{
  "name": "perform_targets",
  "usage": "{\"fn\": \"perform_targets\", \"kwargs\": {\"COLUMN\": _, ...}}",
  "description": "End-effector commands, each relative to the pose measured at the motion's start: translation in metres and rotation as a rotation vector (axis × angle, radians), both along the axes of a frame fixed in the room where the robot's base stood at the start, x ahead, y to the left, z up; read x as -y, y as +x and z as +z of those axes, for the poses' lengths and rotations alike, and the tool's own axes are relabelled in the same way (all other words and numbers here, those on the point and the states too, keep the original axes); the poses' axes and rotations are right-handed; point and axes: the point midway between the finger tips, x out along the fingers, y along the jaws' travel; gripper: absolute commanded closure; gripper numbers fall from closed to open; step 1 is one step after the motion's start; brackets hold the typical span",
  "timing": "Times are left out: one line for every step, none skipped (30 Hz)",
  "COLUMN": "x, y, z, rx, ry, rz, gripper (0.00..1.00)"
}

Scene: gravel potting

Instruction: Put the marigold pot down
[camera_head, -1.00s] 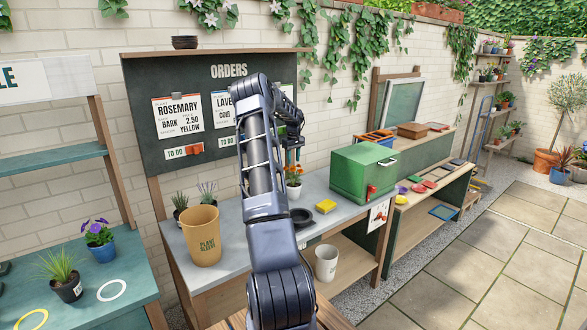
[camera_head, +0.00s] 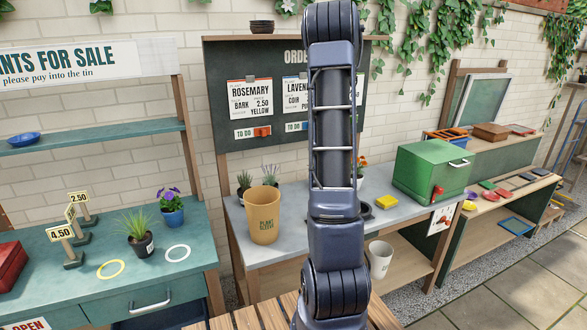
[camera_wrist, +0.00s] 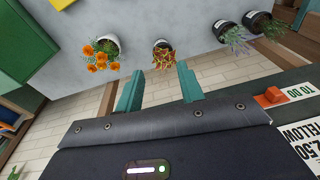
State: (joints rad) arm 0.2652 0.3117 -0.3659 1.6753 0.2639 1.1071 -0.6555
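The marigold pot, a white pot with orange flowers (camera_wrist: 104,50), stands on the grey bench in the wrist view, left of my fingers. A dark pot with orange-red leaves (camera_wrist: 163,55) shows beyond the gap, on the bench and apart from the fingers. My gripper is hidden behind my arm in the head view.
The order board (camera_head: 225,100) stands behind. At left, a teal table (camera_head: 75,295) has two rings, several price signs and potted plants.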

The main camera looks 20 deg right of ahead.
Motion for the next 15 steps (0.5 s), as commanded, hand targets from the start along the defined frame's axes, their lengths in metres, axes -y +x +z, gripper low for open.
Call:
{"fn": "perform_targets", "kwargs": {"x": -0.017, "y": -0.009, "z": 0.011, "rx": 0.013, "ry": 0.004, "rz": 0.003, "gripper": 0.62}}
{"fn": "perform_targets", "kwargs": {"x": -0.027, "y": -0.014, "z": 0.017, "rx": 0.019, "ry": 0.006, "rz": 0.002, "gripper": 0.62}}
{"fn": "perform_targets", "kwargs": {"x": -0.04, "y": -0.021, "z": 0.023, "rx": 0.027, "ry": 0.008, "rz": 0.002, "gripper": 0.62}}
{"fn": "perform_targets", "kwargs": {"x": -0.049, "y": -0.026, "z": 0.027, "rx": 0.032, "ry": 0.011, "rz": 0.002, "gripper": 0.62}}
{"fn": "perform_targets", "kwargs": {"x": -0.059, "y": -0.032, "z": 0.032, "rx": 0.038, "ry": 0.013, "rz": 0.002, "gripper": 0.62}}
{"fn": "perform_targets", "kwargs": {"x": -0.071, "y": -0.039, "z": 0.038, "rx": 0.044, "ry": 0.015, "rz": 0.003, "gripper": 0.62}}
{"fn": "perform_targets", "kwargs": {"x": -0.081, "y": -0.046, "z": 0.042, "rx": 0.048, "ry": 0.017, "rz": 0.002, "gripper": 0.62}}
{"fn": "perform_targets", "kwargs": {"x": -0.09, "y": -0.052, "z": 0.045, "rx": 0.054, "ry": 0.018, "rz": 0.003, "gripper": 0.62}}
{"fn": "perform_targets", "kwargs": {"x": -0.103, "y": -0.06, "z": 0.05, "rx": 0.06, "ry": 0.02, "rz": 0.004, "gripper": 0.62}}
{"fn": "perform_targets", "kwargs": {"x": -0.112, "y": -0.066, "z": 0.054, "rx": 0.066, "ry": 0.021, "rz": 0.006, "gripper": 0.62}}
{"fn": "perform_targets", "kwargs": {"x": -0.121, "y": -0.073, "z": 0.057, "rx": 0.071, "ry": 0.022, "rz": 0.005, "gripper": 0.62}}
{"fn": "perform_targets", "kwargs": {"x": -0.132, "y": -0.082, "z": 0.061, "rx": 0.077, "ry": 0.022, "rz": 0.008, "gripper": 0.62}}
{"fn": "perform_targets", "kwargs": {"x": -0.141, "y": -0.089, "z": 0.064, "rx": 0.082, "ry": 0.021, "rz": 0.008, "gripper": 0.62}}
{"fn": "perform_targets", "kwargs": {"x": -0.15, "y": -0.096, "z": 0.066, "rx": 0.087, "ry": 0.022, "rz": 0.01, "gripper": 0.62}}
{"fn": "perform_targets", "kwargs": {"x": -0.162, "y": -0.106, "z": 0.069, "rx": 0.094, "ry": 0.023, "rz": 0.012, "gripper": 0.62}}
